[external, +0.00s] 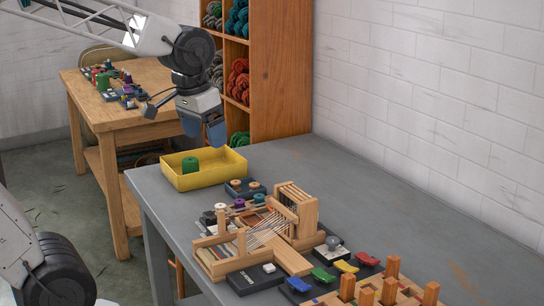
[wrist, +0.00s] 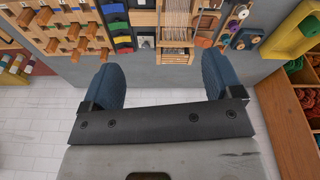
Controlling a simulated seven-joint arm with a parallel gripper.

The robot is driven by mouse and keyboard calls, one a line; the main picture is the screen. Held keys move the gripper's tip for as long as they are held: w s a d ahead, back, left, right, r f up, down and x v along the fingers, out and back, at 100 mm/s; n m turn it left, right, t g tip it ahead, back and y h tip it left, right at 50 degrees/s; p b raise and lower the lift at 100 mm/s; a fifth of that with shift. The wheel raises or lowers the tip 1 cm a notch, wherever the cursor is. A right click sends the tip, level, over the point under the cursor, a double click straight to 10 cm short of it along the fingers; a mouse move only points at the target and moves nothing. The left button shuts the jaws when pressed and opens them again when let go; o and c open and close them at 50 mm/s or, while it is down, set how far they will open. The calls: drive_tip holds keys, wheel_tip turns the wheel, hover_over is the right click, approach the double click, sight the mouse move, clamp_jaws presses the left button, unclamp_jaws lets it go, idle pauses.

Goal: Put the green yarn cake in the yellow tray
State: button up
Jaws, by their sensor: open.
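The green yarn cake (external: 190,165) stands upright inside the yellow tray (external: 210,181), toward its left part. The tray sits at the far left end of the grey table. In the wrist view the yellow tray (wrist: 285,48) is at the upper right, with part of the green yarn cake (wrist: 312,28) at the picture's edge. My gripper (external: 204,128) is above the tray in the external view, apart from the cake. In the wrist view my gripper (wrist: 160,78) is open, with nothing between its blue fingers.
A wooden loom (external: 262,235) and small spools stand on the grey table (external: 360,200) in front of the tray. Colored clips and a pegged wooden rack (external: 390,290) are nearer. A shelf of skeins (external: 280,70) and a wooden side table (external: 150,120) stand behind.

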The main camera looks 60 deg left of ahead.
drive_tip(key=s+d+f+m, duration=0.1)
drive_tip(key=s+d+m, duration=0.1)
drive_tip(key=s+d, duration=0.2)
drive_tip(key=s, duration=0.3)
drive_tip(key=shift+s+d+f+m, duration=0.15)
drive_tip(key=shift+d+f+m, duration=0.1)
drive_tip(key=shift+m, duration=0.05)
idle(0.9)
